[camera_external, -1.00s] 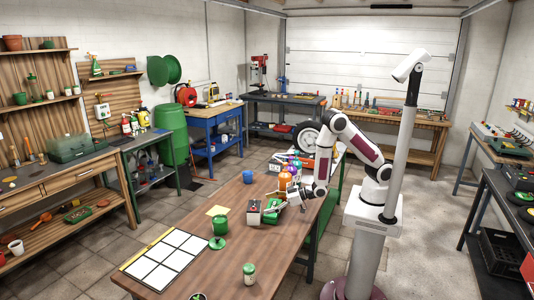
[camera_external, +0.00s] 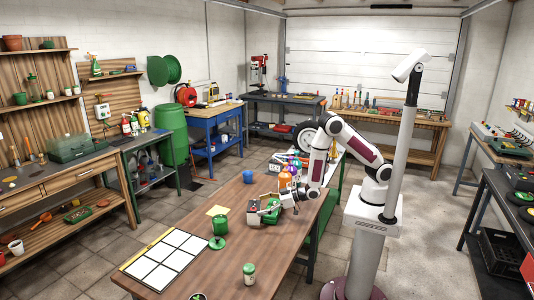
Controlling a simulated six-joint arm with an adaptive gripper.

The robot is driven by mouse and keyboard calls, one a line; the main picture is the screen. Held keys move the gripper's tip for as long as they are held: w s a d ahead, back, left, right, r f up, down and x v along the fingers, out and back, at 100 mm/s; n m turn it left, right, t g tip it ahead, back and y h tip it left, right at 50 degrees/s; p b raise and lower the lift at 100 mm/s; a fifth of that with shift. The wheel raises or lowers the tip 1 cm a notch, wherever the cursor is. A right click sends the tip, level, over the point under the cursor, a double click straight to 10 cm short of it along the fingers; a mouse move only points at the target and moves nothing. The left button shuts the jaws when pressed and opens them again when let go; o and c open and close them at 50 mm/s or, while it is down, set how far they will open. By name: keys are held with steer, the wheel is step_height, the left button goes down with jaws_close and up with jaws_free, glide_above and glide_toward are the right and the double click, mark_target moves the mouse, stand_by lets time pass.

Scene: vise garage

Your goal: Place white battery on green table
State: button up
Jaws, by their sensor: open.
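A small whitish block with a dark reddish top (camera_external: 252,213), which looks like the battery, stands upright on the brown wooden table (camera_external: 215,270). A green object (camera_external: 272,216) stands just right of it. My gripper (camera_external: 270,207) is open and low over the green object, close to the block's right side. Whether its fingers touch the block is too small to tell. A table with green legs and a dark top (camera_external: 143,138) stands at the left beside the wooden drawer bench.
A green barrel (camera_external: 172,132) stands by the green-legged table.

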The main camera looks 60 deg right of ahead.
mark_target(256, 206)
steer(key=shift+x, duration=2)
steer(key=c, duration=1.7)
steer(key=shift+a+r, duration=0.1)
steer(key=shift+r, duration=0.1)
steer(key=c, duration=0.4)
steer(key=shift+r, duration=0.15)
steer(key=shift+r, duration=4.8)
